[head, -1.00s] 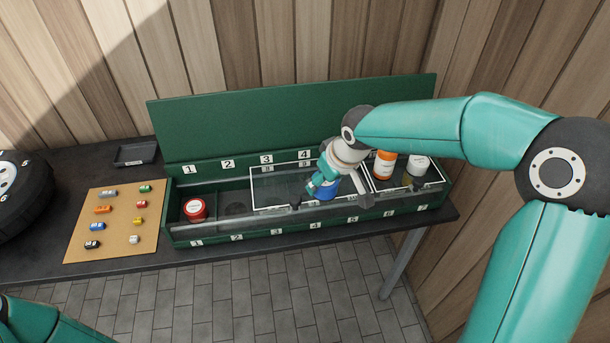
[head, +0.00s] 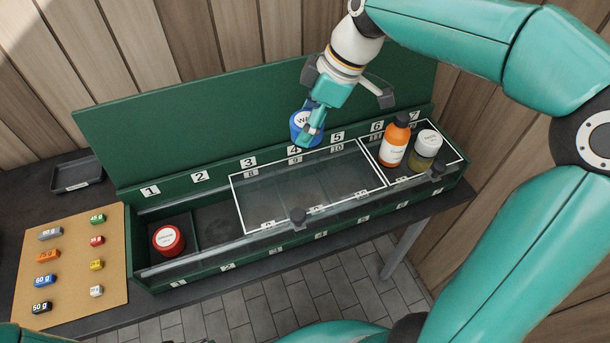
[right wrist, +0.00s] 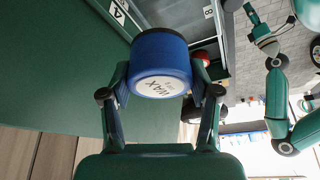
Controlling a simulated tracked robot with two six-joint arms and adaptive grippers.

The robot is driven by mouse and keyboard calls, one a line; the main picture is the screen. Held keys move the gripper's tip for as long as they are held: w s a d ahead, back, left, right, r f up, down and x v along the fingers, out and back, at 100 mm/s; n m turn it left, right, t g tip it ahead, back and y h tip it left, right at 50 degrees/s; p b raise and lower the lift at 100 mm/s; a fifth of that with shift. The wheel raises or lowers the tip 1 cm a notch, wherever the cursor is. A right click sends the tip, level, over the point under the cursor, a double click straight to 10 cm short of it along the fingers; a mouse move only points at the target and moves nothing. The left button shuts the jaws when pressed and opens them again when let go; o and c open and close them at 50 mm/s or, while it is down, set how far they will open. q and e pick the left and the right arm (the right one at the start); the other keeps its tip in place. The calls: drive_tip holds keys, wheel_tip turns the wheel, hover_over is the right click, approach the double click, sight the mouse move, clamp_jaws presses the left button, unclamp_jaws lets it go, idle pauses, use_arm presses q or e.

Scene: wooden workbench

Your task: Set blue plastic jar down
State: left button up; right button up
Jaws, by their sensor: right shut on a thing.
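The blue plastic jar (head: 299,124) has a pale label lettered WAX. It hangs tilted in my right gripper (head: 311,126), above the back edge of the green case (head: 215,178), near labels 4 and 5. In the right wrist view the jar (right wrist: 160,52) sits between the two fingers, which press its sides, with its label end facing the camera. The jar looks clear of the case floor. My left gripper (right wrist: 262,30) shows small at the upper right of the right wrist view; its jaws are too small to read.
A red jar (head: 168,240) stands in the left compartment. An orange bottle (head: 394,146) and a clear jar with a white lid (head: 426,145) stand at the right. A transparent cover and white-outlined area lie between. A board with labelled weights (head: 72,268) and a black tray (head: 78,174) are left.

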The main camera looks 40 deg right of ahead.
wheel_tip(320, 180, down, 16)
drive_tip(key=shift+f, duration=0.15)
idle(0.3)
drive_tip(key=o, duration=0.8)
drive_tip(key=shift+f, duration=0.1)
drive_tip(key=o, duration=0.5)
drive_tip(key=shift+d+r, duration=0.1)
drive_tip(key=shift+r, duration=0.15)
drive_tip(key=v, duration=1.1)
drive_tip(key=shift+s+r, duration=0.2)
drive_tip(key=shift+r, duration=0.2)
